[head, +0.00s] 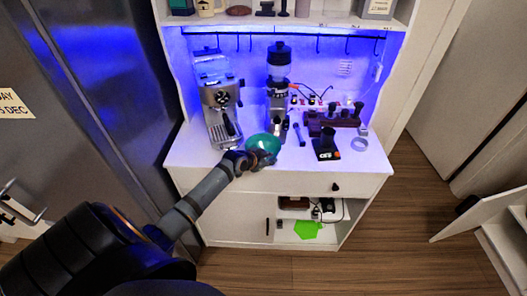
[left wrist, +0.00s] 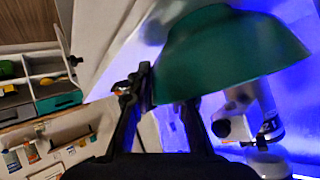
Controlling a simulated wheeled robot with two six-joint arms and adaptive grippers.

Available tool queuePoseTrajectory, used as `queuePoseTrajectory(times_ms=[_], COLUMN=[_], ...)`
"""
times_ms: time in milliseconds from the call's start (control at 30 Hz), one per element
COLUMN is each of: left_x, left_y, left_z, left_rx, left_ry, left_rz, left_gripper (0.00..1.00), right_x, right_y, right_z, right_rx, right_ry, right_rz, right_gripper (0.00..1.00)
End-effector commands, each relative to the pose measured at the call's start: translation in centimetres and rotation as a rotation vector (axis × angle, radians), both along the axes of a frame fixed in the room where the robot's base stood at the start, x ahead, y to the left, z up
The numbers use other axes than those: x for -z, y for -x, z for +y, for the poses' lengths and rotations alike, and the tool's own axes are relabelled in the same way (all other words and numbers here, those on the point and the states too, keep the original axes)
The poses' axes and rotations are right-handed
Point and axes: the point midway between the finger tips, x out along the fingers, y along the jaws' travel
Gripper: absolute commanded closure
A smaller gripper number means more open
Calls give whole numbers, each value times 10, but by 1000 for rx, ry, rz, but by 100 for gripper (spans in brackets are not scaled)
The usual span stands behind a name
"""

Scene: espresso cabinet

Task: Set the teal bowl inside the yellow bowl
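The teal bowl (head: 262,143) is at the front of the white counter, near the coffee grinder. My left gripper (head: 255,159) is at its near side. In the left wrist view the teal bowl (left wrist: 230,55) fills the top right, close to the camera, and its near edge overlaps the fingers of my left gripper (left wrist: 166,95). The fingers stand apart at the bowl's edge; I cannot tell if they pinch it. Whether the bowl rests on the counter or is raised is unclear. I see no yellow bowl in either view. My right gripper is not in view.
An espresso machine (head: 221,105) and a grinder (head: 278,85) stand behind the bowl. A black scale (head: 326,151) and a dark rack (head: 335,119) are to the right. The counter's front right is clear. An open lower compartment holds a green item (head: 307,230).

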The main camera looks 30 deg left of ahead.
Motion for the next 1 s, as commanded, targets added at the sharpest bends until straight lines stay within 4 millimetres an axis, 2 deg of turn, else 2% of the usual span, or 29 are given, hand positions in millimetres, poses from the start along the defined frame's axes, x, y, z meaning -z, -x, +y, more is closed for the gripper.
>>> queuePoseTrajectory(times_ms=[100,567,733,867,1000], left_x=[1,-1,-14,-32,-32], left_y=[0,0,0,-1,28], left_z=[0,0,1,1,4], left_rx=[0,1,2,3,4], left_ry=[0,-1,-4,-6,-10], left_rz=[1,0,-3,-6,3], left_gripper=[100,100,100,100,100], right_x=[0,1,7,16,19], right_y=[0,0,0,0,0], right_z=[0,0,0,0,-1], right_rx=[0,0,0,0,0], right_ry=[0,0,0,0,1], right_rz=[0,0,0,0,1], right_gripper=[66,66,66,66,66])
